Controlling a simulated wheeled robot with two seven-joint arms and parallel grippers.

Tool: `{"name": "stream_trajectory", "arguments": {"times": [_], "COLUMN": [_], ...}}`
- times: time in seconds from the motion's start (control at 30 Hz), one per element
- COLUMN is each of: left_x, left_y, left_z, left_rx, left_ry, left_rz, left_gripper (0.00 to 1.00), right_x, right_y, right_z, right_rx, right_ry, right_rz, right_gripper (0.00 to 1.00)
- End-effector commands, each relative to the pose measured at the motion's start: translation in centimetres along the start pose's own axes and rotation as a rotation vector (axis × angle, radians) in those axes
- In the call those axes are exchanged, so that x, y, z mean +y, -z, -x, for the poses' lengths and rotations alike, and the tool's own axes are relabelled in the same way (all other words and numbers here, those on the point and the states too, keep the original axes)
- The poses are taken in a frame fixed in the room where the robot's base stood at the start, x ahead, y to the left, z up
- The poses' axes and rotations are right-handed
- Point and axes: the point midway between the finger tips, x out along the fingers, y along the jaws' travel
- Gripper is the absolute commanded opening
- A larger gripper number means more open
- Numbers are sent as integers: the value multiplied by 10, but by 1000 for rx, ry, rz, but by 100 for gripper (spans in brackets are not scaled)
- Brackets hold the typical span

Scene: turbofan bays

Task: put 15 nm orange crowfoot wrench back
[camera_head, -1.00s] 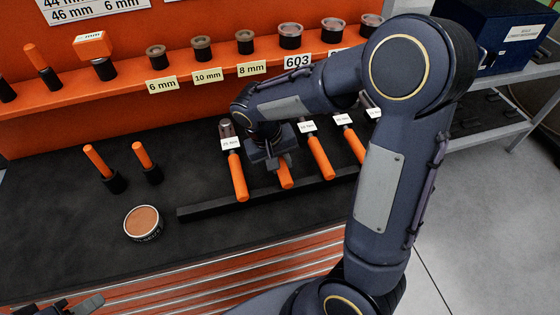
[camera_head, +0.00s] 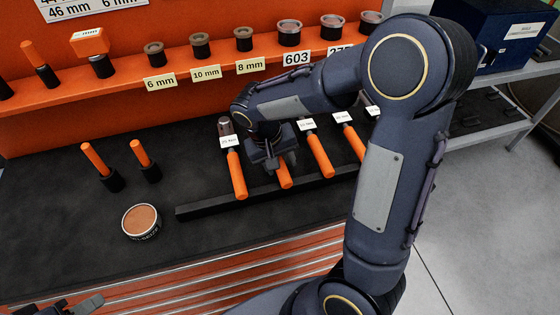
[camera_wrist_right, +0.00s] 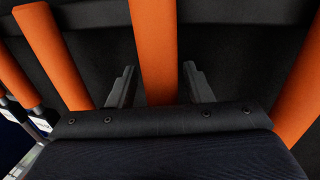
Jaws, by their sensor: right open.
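Several orange-handled wrenches lie in a row on the black bench, their handle ends over a black rest bar (camera_head: 200,209). My right gripper (camera_head: 272,163) is over the second wrench from the left, whose orange handle end (camera_head: 285,183) shows below it; its label is hidden. In the right wrist view the gripper (camera_wrist_right: 158,85) is open, with one finger on each side of that handle (camera_wrist_right: 155,50). The leftmost wrench (camera_head: 237,175) lies beside it, and another wrench (camera_head: 320,157) lies to the right. Their label numbers are too small to read surely. My left gripper (camera_head: 85,304) shows only partly at the bottom left.
An orange shelf (camera_head: 120,88) with sockets and size labels runs along the back. Two upright orange-handled tools (camera_head: 97,160) and a round tin (camera_head: 141,221) stand on the left of the bench. A blue case (camera_head: 495,35) sits on a rack at right.

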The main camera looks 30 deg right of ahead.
Motion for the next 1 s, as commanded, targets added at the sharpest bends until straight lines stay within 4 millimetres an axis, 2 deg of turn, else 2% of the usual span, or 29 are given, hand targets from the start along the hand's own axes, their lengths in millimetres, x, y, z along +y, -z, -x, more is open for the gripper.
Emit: {"name": "stream_trajectory", "arguments": {"times": [0.27,0.37,0.7,0.83,1.0], "left_x": [0,0,-1,-1,-1], "left_y": [0,0,-1,-1,-1], "left_z": [0,-1,-2,-2,-2], "left_rx": [0,0,0,0,0], "left_ry": [0,0,0,0,0], "left_rz": [0,0,0,0,0], "left_gripper": [40,40,40,40,40], "right_x": [-2,-2,0,0,0], "right_y": [-1,0,0,0,0], "right_z": [1,11,66,76,78], "right_rx": [-2,1,2,1,0], "right_ry": [4,5,2,1,1], "right_rz": [3,2,1,1,0], "right_gripper": [50,50,50,50,50]}}
